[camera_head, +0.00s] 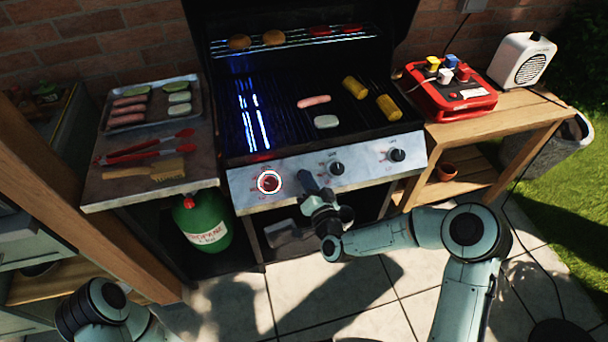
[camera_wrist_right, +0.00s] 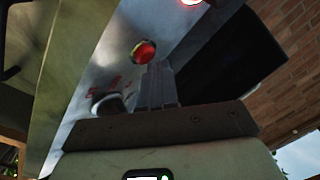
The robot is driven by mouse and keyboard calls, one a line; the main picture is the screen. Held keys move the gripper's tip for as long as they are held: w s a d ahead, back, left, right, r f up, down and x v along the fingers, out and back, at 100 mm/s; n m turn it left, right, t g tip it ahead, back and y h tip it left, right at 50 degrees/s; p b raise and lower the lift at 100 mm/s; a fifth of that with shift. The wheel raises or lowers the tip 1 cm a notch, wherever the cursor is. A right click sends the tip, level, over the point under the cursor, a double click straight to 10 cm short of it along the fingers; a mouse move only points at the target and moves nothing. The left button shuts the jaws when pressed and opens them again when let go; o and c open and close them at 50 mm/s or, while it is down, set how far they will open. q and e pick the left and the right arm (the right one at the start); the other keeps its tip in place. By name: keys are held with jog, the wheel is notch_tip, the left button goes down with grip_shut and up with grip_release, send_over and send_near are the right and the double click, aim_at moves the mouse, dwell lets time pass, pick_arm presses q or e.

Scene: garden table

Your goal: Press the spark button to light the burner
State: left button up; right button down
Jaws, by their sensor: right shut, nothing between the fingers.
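The grill's sloped metal control panel (camera_head: 240,190) carries a knob with a glowing red-and-white ring (camera_head: 269,182) at its left and two black knobs, the middle one (camera_head: 337,168) and the right one (camera_head: 397,155). In the right wrist view a round red button (camera_wrist_right: 144,52) sits on the panel. My right gripper (camera_head: 306,178) is shut and empty at the panel, between the ringed knob and the middle knob. Its fingertips (camera_wrist_right: 156,68) appear just beside the button; I cannot tell if they touch. In the head view the gripper hides the button. My left gripper is out of view.
Blue-white glowing lines show on the left of the grate (camera_head: 285,125), with sausage and corn to the right. A tray of food (camera_head: 200,100), tongs (camera_head: 150,150) and a brush (camera_head: 150,170) lie left. A green propane tank (camera_head: 205,225) stands below. A red box (camera_head: 425,100) stands right.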

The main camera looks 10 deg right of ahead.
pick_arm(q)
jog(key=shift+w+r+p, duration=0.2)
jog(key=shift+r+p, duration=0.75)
pick_arm(e)
jog(key=s+r, duration=0.4)
jog(key=shift+s+r, duration=0.2)
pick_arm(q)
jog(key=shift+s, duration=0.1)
pick_arm(e)
jog(key=shift+d, duration=0.1)
